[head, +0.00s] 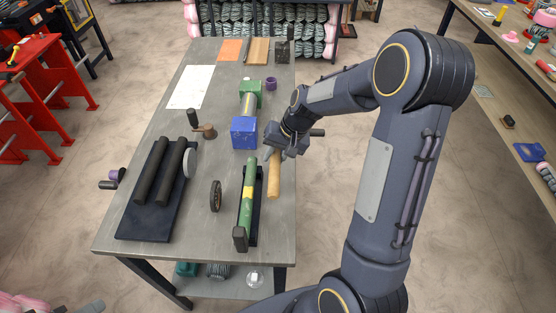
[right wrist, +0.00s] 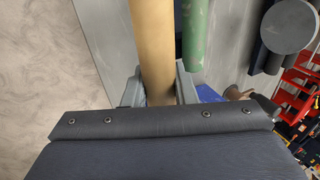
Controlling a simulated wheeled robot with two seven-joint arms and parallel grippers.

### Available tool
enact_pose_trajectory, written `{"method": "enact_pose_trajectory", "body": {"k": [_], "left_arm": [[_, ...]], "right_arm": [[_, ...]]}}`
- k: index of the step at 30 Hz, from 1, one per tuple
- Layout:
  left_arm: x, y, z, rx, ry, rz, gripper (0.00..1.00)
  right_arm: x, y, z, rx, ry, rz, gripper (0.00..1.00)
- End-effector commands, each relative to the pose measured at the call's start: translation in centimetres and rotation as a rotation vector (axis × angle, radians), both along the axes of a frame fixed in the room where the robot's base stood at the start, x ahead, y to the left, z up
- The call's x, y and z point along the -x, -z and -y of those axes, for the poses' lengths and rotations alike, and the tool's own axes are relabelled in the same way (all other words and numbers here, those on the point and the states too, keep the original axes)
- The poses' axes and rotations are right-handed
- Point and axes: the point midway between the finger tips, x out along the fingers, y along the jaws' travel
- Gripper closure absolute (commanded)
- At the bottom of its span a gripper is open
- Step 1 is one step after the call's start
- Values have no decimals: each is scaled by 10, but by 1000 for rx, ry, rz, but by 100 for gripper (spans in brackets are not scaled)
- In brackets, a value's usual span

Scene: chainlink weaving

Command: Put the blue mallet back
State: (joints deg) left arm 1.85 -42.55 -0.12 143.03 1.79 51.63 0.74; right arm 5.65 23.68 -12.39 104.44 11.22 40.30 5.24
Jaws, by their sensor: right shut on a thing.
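My right gripper (head: 272,153) is shut on a tan wooden handle (head: 274,178) at the right edge of the grey workbench. The handle points toward the near side of the bench, and it runs up from between the fingers in the right wrist view (right wrist: 152,45). No blue mallet head shows on the visible part of the handle; its far end is hidden by the gripper. A blue block (head: 244,133) stands on the bench just left of the gripper, at the near end of a pale cylinder. My left gripper is not in view.
A green bar (head: 249,175) on a dark stand lies just left of the handle. Dark rollers (head: 160,172) on a plate, a small wheel (head: 216,196) and a crank (head: 205,130) are farther left. Flat sheets lie at the back. The bench (head: 205,222) has bare front room.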

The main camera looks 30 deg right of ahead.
Motion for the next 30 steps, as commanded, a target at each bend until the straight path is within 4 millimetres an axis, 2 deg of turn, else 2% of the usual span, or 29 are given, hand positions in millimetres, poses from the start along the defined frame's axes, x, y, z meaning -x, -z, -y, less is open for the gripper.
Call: {"method": "enact_pose_trajectory", "body": {"k": [3,6,11,18,29,30], "left_arm": [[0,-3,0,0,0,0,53],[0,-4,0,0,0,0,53],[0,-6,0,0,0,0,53],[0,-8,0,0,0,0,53],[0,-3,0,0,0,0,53],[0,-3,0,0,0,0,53]], "right_arm": [[-10,16,11,1,3,1,100],[-15,22,15,0,1,3,100],[-19,30,19,0,1,3,100],[-19,61,20,-1,2,2,100],[-20,66,20,0,0,5,100],[-19,66,19,0,0,4,73]]}}
